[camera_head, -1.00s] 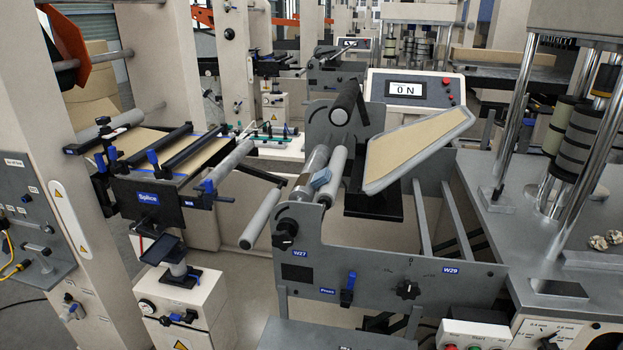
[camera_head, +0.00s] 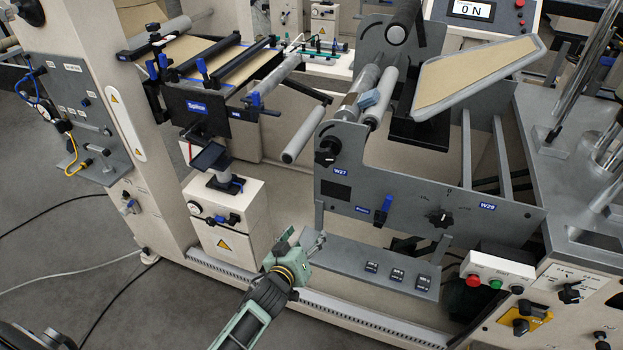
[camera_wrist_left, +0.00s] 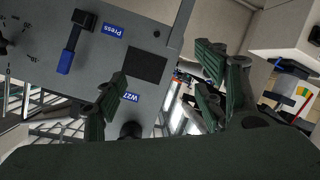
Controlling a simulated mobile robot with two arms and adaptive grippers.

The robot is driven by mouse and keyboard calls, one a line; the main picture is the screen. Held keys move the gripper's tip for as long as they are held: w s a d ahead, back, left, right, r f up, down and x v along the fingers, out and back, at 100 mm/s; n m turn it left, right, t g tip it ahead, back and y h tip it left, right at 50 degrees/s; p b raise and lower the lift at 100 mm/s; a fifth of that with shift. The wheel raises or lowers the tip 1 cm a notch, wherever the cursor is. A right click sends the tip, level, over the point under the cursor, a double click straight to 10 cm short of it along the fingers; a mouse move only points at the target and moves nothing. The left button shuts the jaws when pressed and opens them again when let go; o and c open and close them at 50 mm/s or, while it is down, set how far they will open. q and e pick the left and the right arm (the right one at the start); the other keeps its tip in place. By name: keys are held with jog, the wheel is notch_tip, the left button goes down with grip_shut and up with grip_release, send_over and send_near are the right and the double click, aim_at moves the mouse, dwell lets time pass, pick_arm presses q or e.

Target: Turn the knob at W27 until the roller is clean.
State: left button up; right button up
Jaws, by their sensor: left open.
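The black knob (camera_head: 326,151) sits on the grey side plate, just above the blue W27 label (camera_head: 340,171). Behind it the metal roller (camera_head: 367,78) runs back, with a brownish patch near its front end and a blue-grey block (camera_head: 370,98) against it. My left gripper (camera_head: 303,243) is open and empty, below and slightly left of the knob, apart from it. In the left wrist view the open fingers (camera_wrist_left: 163,85) frame the W27 label (camera_wrist_left: 131,97) and the plate's edge. The dark knob (camera_wrist_left: 131,130) shows there partly, low between the fingers. My right gripper is not in view.
A blue-handled lever (camera_head: 383,209) and another black knob (camera_head: 440,218) by W29 stick out from the plate. A grey ledge (camera_head: 345,262) lies below. The splice table (camera_head: 207,113) and a free-ended roller (camera_head: 305,135) are on the left. A button box (camera_head: 493,276) stands right.

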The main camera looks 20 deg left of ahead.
aim_at(324, 160)
pick_arm(q)
jog(key=w+r+n+t, duration=0.1)
jog(key=w+r+t, duration=0.1)
jog(key=r, duration=0.7)
jog(key=w+r+n+t, duration=0.1)
jog(key=w+r+t, duration=0.1)
jog(key=r, duration=0.7)
jog(key=w+b, duration=0.1)
jog(key=w, duration=0.4)
jog(key=w+b, duration=0.2)
jog(key=w, duration=0.3)
jog(key=shift+w+d+f, duration=0.1)
jog(key=shift+w+d, duration=0.1)
jog(key=shift+w, duration=0.05)
jog(key=shift+c, duration=0.4)
